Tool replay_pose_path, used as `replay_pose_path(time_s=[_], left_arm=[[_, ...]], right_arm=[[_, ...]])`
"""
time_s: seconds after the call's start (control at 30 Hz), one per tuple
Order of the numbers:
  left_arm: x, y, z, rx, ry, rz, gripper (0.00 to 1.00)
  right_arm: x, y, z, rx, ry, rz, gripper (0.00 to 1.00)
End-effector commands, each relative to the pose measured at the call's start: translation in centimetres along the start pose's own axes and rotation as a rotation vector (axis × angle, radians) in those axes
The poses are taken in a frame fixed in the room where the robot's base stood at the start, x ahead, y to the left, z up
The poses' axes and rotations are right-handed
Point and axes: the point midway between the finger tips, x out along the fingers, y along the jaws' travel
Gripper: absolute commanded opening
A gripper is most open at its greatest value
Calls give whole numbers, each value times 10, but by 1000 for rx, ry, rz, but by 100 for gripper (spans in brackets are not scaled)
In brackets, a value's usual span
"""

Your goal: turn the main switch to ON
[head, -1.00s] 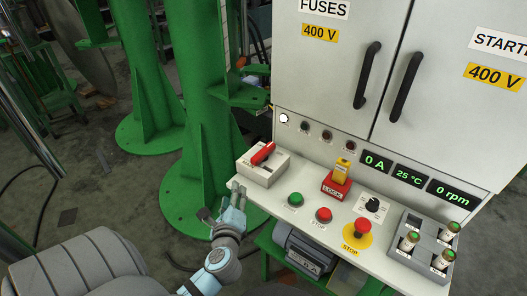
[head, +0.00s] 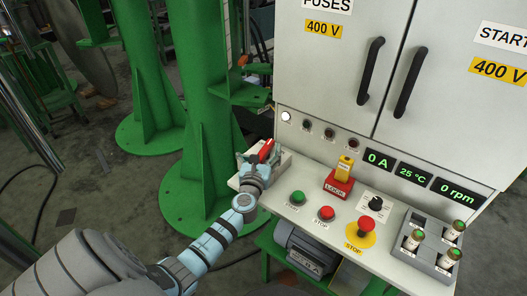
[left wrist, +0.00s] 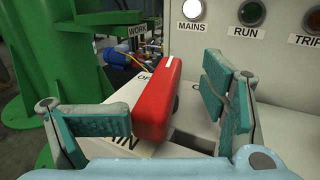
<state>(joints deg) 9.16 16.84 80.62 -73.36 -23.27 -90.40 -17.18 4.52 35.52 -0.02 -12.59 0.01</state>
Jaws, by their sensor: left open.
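The main switch has a red handle (head: 265,151) on a white box (head: 284,160) at the left end of the console. In the left wrist view the red handle (left wrist: 158,100) stands between the two teal-padded fingers of my left gripper (left wrist: 160,112), with a gap on both sides. The box (left wrist: 112,97) carries lettering partly hidden by the handle and fingers. My left gripper (head: 255,164) is open at the switch and covers much of the box in the head view. My right gripper is not in view.
The cabinet (head: 345,110) rises behind. A green column (head: 205,120) stands to the left.

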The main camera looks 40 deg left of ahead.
Motion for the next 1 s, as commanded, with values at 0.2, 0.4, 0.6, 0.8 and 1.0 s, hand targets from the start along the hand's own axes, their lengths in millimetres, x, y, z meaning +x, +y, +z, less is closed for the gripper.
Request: replay_pose_path(time_s=[0.2, 0.4, 0.6, 0.8, 1.0], left_arm=[[13, -3, 1, -8, -1, -8, 42], [13, -4, 2, -10, -2, -9, 74], [13, -5, 3, -10, -3, -11, 71], [12, -6, 2, -9, -1, -11, 53], [-5, 1, 1, -8, 3, -10, 42]], right_arm=[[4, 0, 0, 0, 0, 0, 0], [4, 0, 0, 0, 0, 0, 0], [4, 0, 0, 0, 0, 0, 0], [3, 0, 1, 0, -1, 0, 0], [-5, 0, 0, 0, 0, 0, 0]])
